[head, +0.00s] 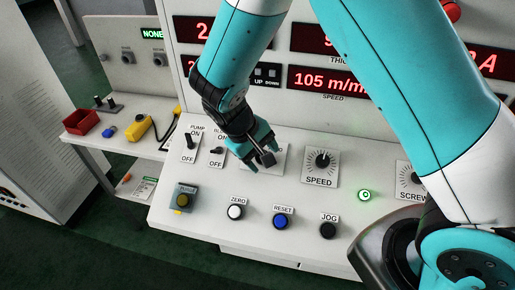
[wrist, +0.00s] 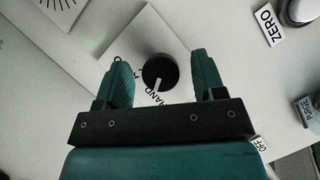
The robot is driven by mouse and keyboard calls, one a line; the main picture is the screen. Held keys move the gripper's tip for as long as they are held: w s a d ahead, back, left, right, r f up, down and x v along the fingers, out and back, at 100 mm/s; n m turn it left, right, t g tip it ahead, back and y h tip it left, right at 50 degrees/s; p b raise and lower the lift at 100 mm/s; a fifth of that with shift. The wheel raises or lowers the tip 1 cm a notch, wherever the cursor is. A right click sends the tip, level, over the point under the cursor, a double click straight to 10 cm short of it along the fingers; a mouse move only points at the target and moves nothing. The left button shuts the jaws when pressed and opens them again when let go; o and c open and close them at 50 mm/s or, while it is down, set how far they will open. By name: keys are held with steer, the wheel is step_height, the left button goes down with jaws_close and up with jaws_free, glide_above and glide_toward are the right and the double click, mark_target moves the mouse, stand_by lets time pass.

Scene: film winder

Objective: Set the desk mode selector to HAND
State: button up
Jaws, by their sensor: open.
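The mode selector is a round black knob with a white pointer line (wrist: 160,72) on a white label plate (wrist: 135,45). In the wrist view its pointer aims down the picture, close to the word HAND on the plate. Other lettering at the knob's left is partly hidden by a finger. My gripper (wrist: 160,65) is open, with one teal finger on each side of the knob and visible gaps between. In the head view my gripper (head: 256,157) is low over the selector on the desk panel, covering most of its plate.
Left of the selector are the PUMP switch (head: 190,142) and another ON/OFF switch (head: 217,151). The SPEED dial (head: 322,160) is to the right. ZERO (head: 235,211), RESET (head: 281,221) and JOG (head: 328,230) buttons line the front. A yellow PURGE button (head: 183,199) is front left.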

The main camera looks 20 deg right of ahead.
steer(key=b+v, duration=0.2)
steer(key=v, duration=1.5)
steer(key=shift+r, duration=0.2)
steer(key=shift+w, duration=0.1)
